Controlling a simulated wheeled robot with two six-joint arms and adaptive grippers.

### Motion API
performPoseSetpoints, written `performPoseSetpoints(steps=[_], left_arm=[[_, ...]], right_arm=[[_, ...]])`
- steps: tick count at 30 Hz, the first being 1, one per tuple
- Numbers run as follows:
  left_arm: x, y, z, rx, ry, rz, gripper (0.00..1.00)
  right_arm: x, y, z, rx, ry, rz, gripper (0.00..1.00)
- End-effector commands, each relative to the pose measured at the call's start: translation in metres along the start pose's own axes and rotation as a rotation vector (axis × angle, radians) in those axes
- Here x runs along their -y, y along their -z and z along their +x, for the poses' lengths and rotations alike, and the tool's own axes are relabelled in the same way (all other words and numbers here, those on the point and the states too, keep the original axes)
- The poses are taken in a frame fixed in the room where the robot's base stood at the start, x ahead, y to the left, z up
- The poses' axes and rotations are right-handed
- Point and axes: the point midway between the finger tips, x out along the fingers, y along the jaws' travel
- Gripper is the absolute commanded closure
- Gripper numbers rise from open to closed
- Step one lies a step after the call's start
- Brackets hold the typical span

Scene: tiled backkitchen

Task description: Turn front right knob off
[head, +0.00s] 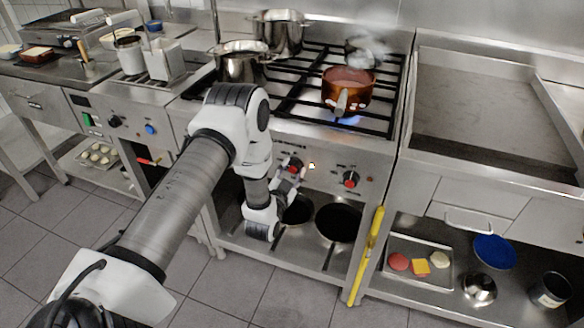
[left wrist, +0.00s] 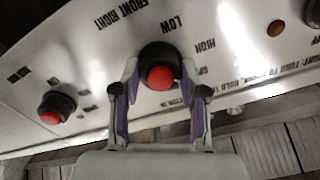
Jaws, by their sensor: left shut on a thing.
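My left gripper (head: 291,175) reaches the stove's front panel and is shut on a black knob with a red centre (head: 295,165). In the left wrist view, the two fingers of my left gripper (left wrist: 161,92) sit on either side of this knob (left wrist: 160,75). The words FRONT RIGHT, LOW and HIGH are printed around it. A second red-centred knob (head: 350,179) is farther right on the panel; it also shows at left in the left wrist view (left wrist: 55,107). A blue flame (head: 348,120) burns under the copper pot (head: 348,90). My right gripper is out of view.
Steel pots (head: 240,62) stand on the back and left burners. Pans (head: 338,221) lie on the shelf below the panel. A yellow upright bar (head: 367,255) stands at the stove's right edge, beside a shelf with a food tray (head: 418,281).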

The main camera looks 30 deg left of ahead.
Motion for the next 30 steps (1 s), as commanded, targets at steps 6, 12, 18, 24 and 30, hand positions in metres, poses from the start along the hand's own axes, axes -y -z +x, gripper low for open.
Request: performPoseSetpoints(steps=[6,12,18,24,30], left_arm=[[0.001,0.003,0.0,-0.002,0.0,0.204,0.92],[0.001,0.003,0.001,-0.001,0.001,0.394,0.92],[0.0,0.002,0.0,-0.001,0.001,0.58,0.92],[0.0,0.002,0.0,-0.001,0.001,0.74,0.92],[-0.001,0.001,0.0,-0.002,0.0,0.852,0.92]], right_arm=[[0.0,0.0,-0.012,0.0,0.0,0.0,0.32],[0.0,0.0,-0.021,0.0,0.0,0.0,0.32],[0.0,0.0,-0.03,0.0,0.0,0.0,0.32],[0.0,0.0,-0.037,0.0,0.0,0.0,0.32],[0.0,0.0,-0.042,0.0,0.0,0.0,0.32]])
